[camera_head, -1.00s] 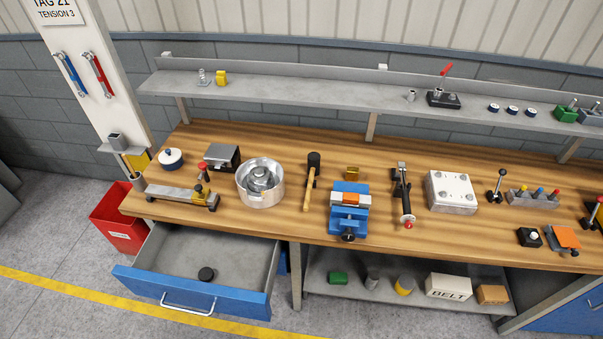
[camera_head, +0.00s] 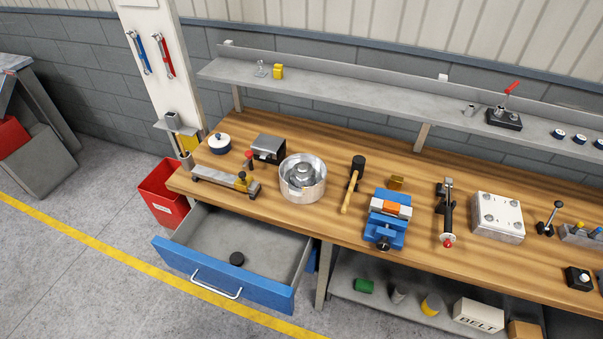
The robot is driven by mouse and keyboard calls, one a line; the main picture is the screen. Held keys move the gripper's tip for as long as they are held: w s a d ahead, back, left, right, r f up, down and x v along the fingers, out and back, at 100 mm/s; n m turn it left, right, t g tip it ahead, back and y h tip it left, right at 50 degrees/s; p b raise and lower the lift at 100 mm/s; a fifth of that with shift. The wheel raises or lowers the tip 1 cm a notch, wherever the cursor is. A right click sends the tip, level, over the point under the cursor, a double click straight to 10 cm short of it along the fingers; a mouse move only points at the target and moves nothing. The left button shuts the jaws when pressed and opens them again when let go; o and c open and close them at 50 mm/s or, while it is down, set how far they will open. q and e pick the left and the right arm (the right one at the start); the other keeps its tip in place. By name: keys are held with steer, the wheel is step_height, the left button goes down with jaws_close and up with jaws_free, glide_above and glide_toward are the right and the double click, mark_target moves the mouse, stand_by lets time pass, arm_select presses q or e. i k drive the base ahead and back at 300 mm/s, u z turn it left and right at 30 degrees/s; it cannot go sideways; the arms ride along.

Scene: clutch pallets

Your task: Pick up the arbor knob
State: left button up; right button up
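A small black round knob-like piece (camera_head: 237,259) lies alone on the floor of the open drawer (camera_head: 262,285), at the left under the bench. It may be the arbor knob, but no label confirms this. Other knobs show on the bench: a black ball on an upright lever (camera_head: 557,205) at the right, and a white button on a black block (camera_head: 579,278). Neither of my grippers is in view.
The wooden bench (camera_head: 330,222) holds a silver round housing (camera_head: 302,178), a mallet (camera_head: 353,185), a blue vise (camera_head: 386,218) and a white block (camera_head: 497,216). A red bin (camera_head: 160,190) stands left of the drawer. A shelf (camera_head: 370,97) runs behind. The floor in front is clear.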

mark_target(236, 259)
steer(key=z, duration=1.7)
steer(key=k, duration=1.15)
steer(key=u, duration=1.65)
steer(key=i, duration=0.5)
